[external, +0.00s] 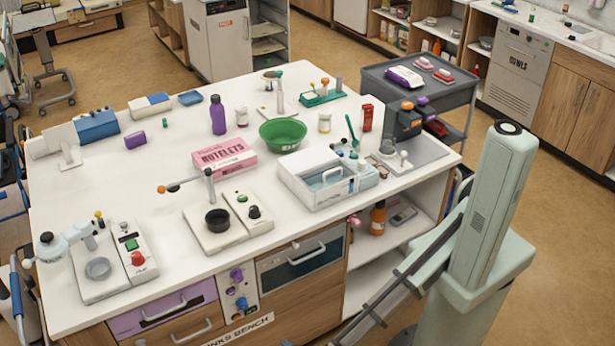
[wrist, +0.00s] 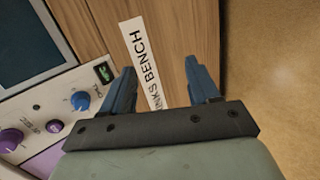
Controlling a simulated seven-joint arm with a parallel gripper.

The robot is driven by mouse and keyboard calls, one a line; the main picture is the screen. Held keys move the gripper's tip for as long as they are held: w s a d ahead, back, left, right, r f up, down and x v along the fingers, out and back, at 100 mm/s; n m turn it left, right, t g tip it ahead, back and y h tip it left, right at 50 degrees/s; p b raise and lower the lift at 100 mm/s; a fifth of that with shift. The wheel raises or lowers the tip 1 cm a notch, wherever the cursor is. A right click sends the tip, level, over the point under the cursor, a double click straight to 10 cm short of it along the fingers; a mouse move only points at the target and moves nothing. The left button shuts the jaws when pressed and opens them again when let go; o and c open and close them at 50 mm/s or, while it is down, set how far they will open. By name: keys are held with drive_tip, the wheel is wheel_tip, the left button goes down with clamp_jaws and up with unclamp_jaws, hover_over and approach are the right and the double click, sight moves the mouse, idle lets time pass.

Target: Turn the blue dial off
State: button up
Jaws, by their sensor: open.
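The blue dial (wrist: 80,100) is on a pale control panel on the bench front. In the wrist view it is left of my gripper, with a small green-lit switch (wrist: 103,73) beside it. In the external view the blue dial (external: 241,303) is low on the panel, under the purple knobs. Its pointer setting is too small to read. My gripper (wrist: 160,66) is open with nothing between its blue fingers. It faces the wood front with the bench label (wrist: 141,62), apart from the dial.
Two purple knobs (wrist: 55,127) share the panel with the dial. A dark-windowed drawer (external: 305,260) is right of the panel, and a purple drawer (external: 163,308) is left. The bench top (external: 130,210) above is crowded. Open floor (wrist: 265,80) shows at the right.

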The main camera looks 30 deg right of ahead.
sight(245, 308)
drive_tip(key=w+a+r+m+t+y, duration=0.1)
drive_tip(key=w+a+r+m+t, duration=0.3)
drive_tip(key=a+r+m+t, duration=0.55)
drive_tip(key=w+d+m, duration=0.1)
drive_tip(key=w, duration=0.3)
drive_tip(key=w+d+m+g, duration=0.1)
drive_tip(key=w+m, duration=0.1)
drive_tip(key=w, duration=0.3)
drive_tip(key=w+d+m+g, duration=0.1)
drive_tip(key=w, duration=0.3)
drive_tip(key=shift+w+r, duration=0.15)
drive_tip(key=shift+w, duration=0.15)
drive_tip(key=c, duration=1)
drive_tip(key=shift+c, duration=0.2)
